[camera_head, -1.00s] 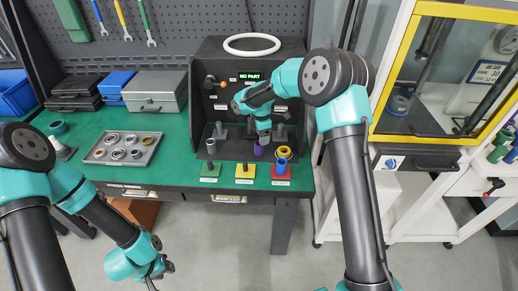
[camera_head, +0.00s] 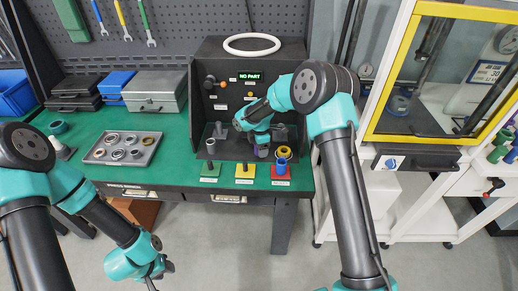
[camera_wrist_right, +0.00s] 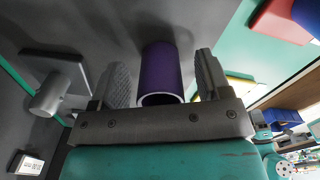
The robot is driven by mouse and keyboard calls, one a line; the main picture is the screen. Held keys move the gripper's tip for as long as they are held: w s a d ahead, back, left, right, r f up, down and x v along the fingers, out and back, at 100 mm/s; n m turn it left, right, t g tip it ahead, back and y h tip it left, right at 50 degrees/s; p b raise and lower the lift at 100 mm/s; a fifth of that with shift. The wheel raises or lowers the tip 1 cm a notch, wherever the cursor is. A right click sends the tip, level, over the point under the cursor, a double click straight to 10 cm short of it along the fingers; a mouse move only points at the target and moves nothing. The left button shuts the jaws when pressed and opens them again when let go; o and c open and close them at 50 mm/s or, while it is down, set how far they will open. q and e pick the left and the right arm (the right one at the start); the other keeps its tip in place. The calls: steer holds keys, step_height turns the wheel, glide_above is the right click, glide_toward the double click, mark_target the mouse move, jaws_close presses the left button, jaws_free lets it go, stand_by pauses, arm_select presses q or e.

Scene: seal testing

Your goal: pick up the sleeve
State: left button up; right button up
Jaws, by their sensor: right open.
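The sleeve is most likely the purple hollow cylinder (camera_wrist_right: 161,70). In the right wrist view it stands between the two fingers of my right gripper (camera_wrist_right: 163,80), with a visible gap on each side. In the head view my right gripper (camera_head: 261,150) reaches into the dark test booth (camera_head: 228,104) and hides most of the purple cylinder. My right gripper is open. My left gripper (camera_head: 163,268) hangs low in front of the bench, away from the cylinder; its jaws are too small to read.
Green, yellow (camera_head: 245,171) and red (camera_head: 281,171) stands line the bench front, the red one with a blue cylinder. A yellow ring (camera_head: 284,152) sits close to my right gripper. A grey fixture (camera_wrist_right: 55,92) is left of the fingers. A tray of rings (camera_head: 98,158) lies left.

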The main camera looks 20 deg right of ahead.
steer(key=shift+f, duration=0.25)
steer(key=shift+c, duration=0.4)
steer(key=c, duration=1.1)
